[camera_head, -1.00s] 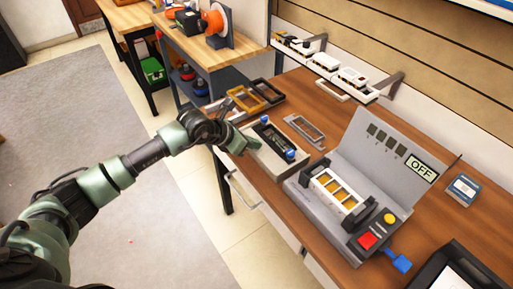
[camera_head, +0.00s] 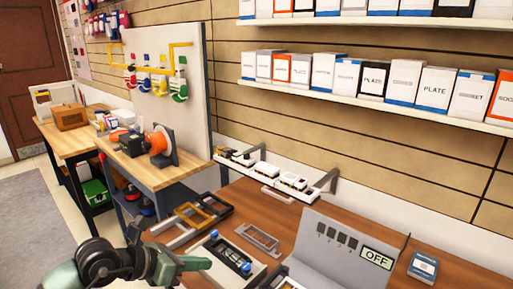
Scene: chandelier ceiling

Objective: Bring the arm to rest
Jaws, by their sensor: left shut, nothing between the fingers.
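My left arm comes in at the bottom left. Its green and black gripper (camera_head: 203,263) is shut and empty, beside the left edge of a pale fixture (camera_head: 222,273) on the wooden bench. The fixture holds a dark part with blue knobs (camera_head: 233,258). Whether the gripper touches the fixture I cannot tell. My right gripper is not in view.
A grey test stand reading OFF (camera_head: 341,250) stands right of the fixture, cut by the bottom edge. Empty frames (camera_head: 263,238) lie behind the fixture. A wall rack (camera_head: 282,179) and shelves of boxes (camera_head: 384,107) are behind. A second bench (camera_head: 150,168) stands left.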

